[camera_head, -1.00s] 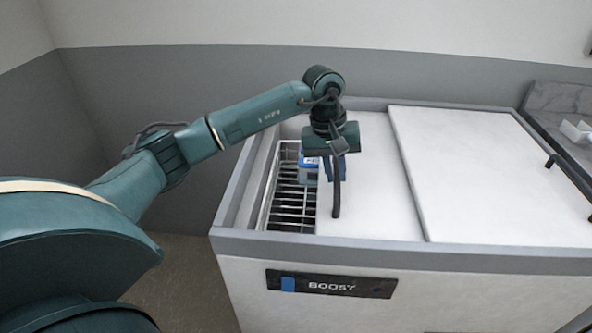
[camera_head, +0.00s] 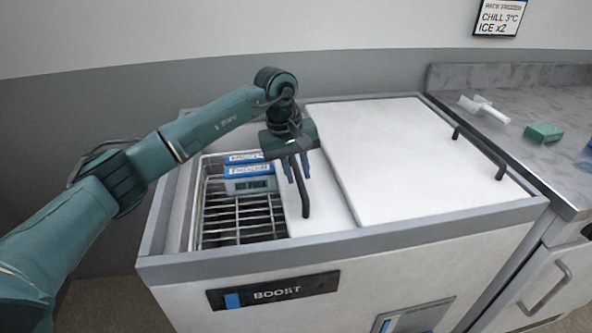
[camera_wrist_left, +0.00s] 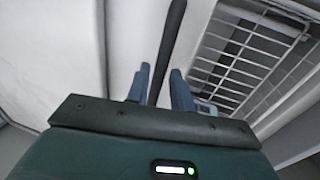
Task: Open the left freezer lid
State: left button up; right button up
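The left freezer lid (camera_head: 330,202) is a white panel, partly slid under the right lid (camera_head: 412,155). The opening at its left shows a wire basket (camera_head: 240,222) inside the chest. A dark bar handle (camera_head: 304,196) stands near the left lid's left edge. My left gripper (camera_head: 296,168) is at this handle, its two blue fingers pointing down. In the left wrist view the fingers (camera_wrist_left: 159,84) stand apart on either side of the handle (camera_wrist_left: 171,40), with what looks like small gaps. Firm contact cannot be made out. My right gripper is not in view.
Blue-and-white boxes (camera_head: 249,180) sit in the basket's back part. The freezer's grey rim (camera_head: 330,240) surrounds the lids. A dark handle (camera_head: 480,152) stands at the right lid's right edge. A grey counter (camera_head: 560,165) with a green block (camera_head: 543,132) adjoins on the right.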

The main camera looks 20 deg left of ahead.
pick_arm(q)
jog(key=shift+o, duration=1.2)
jog(key=shift+f, duration=0.1)
jog(key=v, duration=1.3)
jog(key=shift+d, duration=0.1)
